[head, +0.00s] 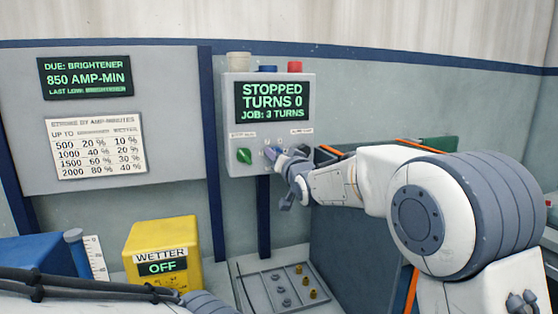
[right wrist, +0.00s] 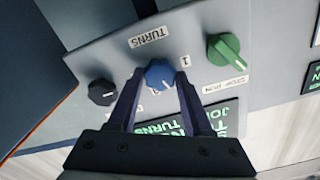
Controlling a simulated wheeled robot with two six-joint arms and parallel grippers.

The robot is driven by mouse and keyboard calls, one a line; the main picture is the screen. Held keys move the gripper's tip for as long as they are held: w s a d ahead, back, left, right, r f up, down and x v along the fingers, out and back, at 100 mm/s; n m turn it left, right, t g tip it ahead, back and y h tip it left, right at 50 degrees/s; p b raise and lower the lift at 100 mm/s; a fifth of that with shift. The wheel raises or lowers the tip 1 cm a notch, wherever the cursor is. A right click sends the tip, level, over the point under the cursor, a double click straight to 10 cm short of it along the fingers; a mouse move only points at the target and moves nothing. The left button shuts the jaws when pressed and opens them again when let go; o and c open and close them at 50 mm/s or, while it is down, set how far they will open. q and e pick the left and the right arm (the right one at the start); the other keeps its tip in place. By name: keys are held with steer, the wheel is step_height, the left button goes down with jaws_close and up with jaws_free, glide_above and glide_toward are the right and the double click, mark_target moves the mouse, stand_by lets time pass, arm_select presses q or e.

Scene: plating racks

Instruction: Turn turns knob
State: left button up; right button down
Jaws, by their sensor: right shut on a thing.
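The blue turns knob (right wrist: 160,74) sits on the grey control box (head: 228,105), beside a "TURNS" label in the right wrist view. My right gripper (right wrist: 159,80) has a finger on each side of this knob and is shut on it. In the head view my right gripper (head: 284,158) reaches the box front and mostly hides the knob. The box display (head: 270,101) reads "STOPPED", "TURNS 0", "JOB: 3 TURNS". My left gripper is out of view.
A green stop/run knob (head: 244,156) and a black knob (right wrist: 102,92) flank the turns knob. A yellow wetter box (head: 197,238) reads "OFF". A brightener sign (head: 87,77) reads 850 AMP-MIN. A panel with several fittings (head: 282,285) lies below.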

steer(key=m, duration=1)
steer(key=shift+f, duration=0.1)
stand_by(0.4)
steer(key=shift+c, duration=1.6)
jaws_free()
steer(key=b+v, duration=0.2)
steer(key=v, duration=0.8)
steer(key=shift+s+d+b, duration=0.15)
steer(key=shift+s+b, duration=0.1)
steer(key=shift+b, duration=0.15)
